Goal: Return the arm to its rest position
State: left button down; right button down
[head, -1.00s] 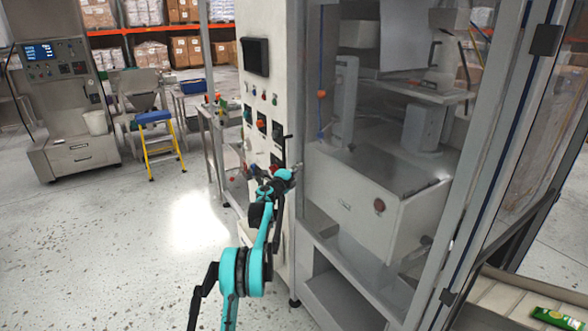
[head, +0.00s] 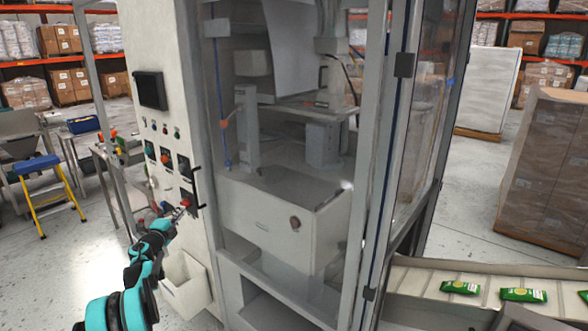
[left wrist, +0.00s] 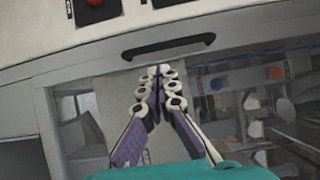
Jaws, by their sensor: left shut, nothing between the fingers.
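My left arm (head: 135,275), teal and black, comes in from the lower left of the head view. Its gripper (head: 183,208) is close to the front of the control panel (head: 158,120), low on the panel beside a dark handle. In the left wrist view the left gripper (left wrist: 160,70) has its fingertips together with nothing between them. The black bar handle (left wrist: 168,46) lies just beyond the tips, and I cannot tell whether they touch it. My right gripper is not in view.
The tall machine cabinet (head: 295,225) with clear doors fills the middle. A conveyor (head: 410,282) carries green packets (head: 460,287) at the lower right. A wrapped pallet (head: 545,170) stands at the right.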

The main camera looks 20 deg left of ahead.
pick_arm(q)
jog(key=d+r+n+y, duration=0.3)
jog(key=d+r+n, duration=0.2)
jog(key=d+r, duration=0.6)
jog(key=s+d+r+n+g+y, duration=0.2)
jog(key=s+d+r+n, duration=0.4)
jog(key=d, duration=0.3)
jog(key=s+d+f+n+g+h, duration=0.1)
jog(key=s+d+f+g+h, duration=0.1)
jog(key=s+d+f, duration=0.5)
jog(key=s+d+f+n+g+h+b, duration=0.1)
jog(key=s+d+f+n+g+h, duration=0.1)
jog(key=s+d+f, duration=0.6)
jog(key=s+d+f+n+g+h, duration=0.2)
jog(key=s+d+f, duration=0.6)
jog(key=s+d, duration=0.9)
jog(key=s+g+h, duration=0.2)
jog(key=shift+s+d+g+b, duration=0.25)
jog(key=shift+d+g+b, duration=0.1)
jog(key=shift+g+b, duration=0.05)
